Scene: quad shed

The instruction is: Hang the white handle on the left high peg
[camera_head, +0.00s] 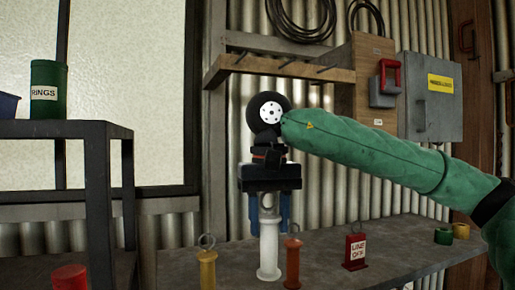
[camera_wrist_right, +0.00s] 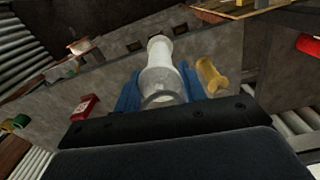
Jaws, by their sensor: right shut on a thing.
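The white handle (camera_head: 268,248) stands upright, a flanged grip with a ring at its top. My right gripper (camera_head: 269,212) points down over the bench, its blue fingers shut on the upper part of the handle. In the right wrist view the handle (camera_wrist_right: 160,58) lies between the two blue fingers (camera_wrist_right: 161,92), its ring nearest the camera. I cannot tell whether its base touches the bench. The left peg (camera_head: 240,57) sticks out bare from the wooden rail (camera_head: 270,67), above and left of the gripper. My left gripper is not in view.
A yellow handle (camera_head: 207,268) and an orange handle (camera_head: 292,262) stand close on either side. A red tagged block (camera_head: 355,250) stands to the right on the bench (camera_head: 330,279).

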